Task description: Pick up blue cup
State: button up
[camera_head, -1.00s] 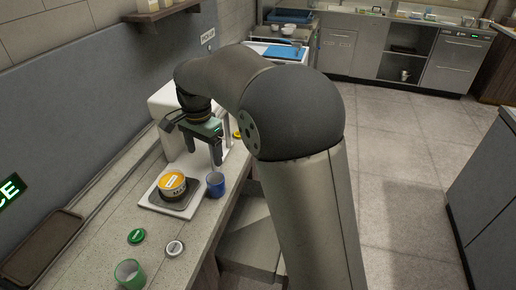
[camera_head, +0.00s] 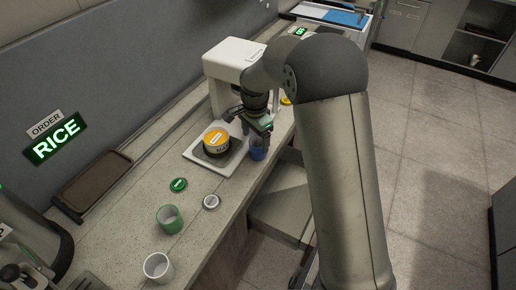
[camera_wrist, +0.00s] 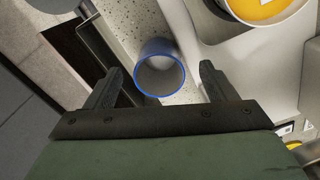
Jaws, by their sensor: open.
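The blue cup (camera_head: 258,151) stands upright on the counter, beside the right edge of a white tray. In the wrist view the blue cup (camera_wrist: 159,72) shows its blue rim and pale inside, and it looks empty. My gripper (camera_head: 258,130) is pointing down over the cup and partly hides it in the head view. In the wrist view my gripper (camera_wrist: 160,78) is open, with one finger on each side of the cup. Gaps show between the fingers and the cup.
A container with an orange lid (camera_head: 216,139) sits on the white tray (camera_head: 197,157) close by. A white machine (camera_head: 228,60) stands behind it. A green lid (camera_head: 179,184), white lid (camera_head: 211,202), green cup (camera_head: 169,219) and white cup (camera_head: 158,267) are nearer on the counter.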

aim_at(258, 145)
jog(key=f, duration=0.1)
jog(key=f+p, duration=0.1)
jog(key=f, duration=0.1)
jog(key=shift+w+d+f, duration=0.25)
jog(key=shift+d+f, duration=0.15)
jog(key=shift+f, duration=0.45)
jog(key=c, duration=1.2)
jog(key=shift+r, duration=0.1)
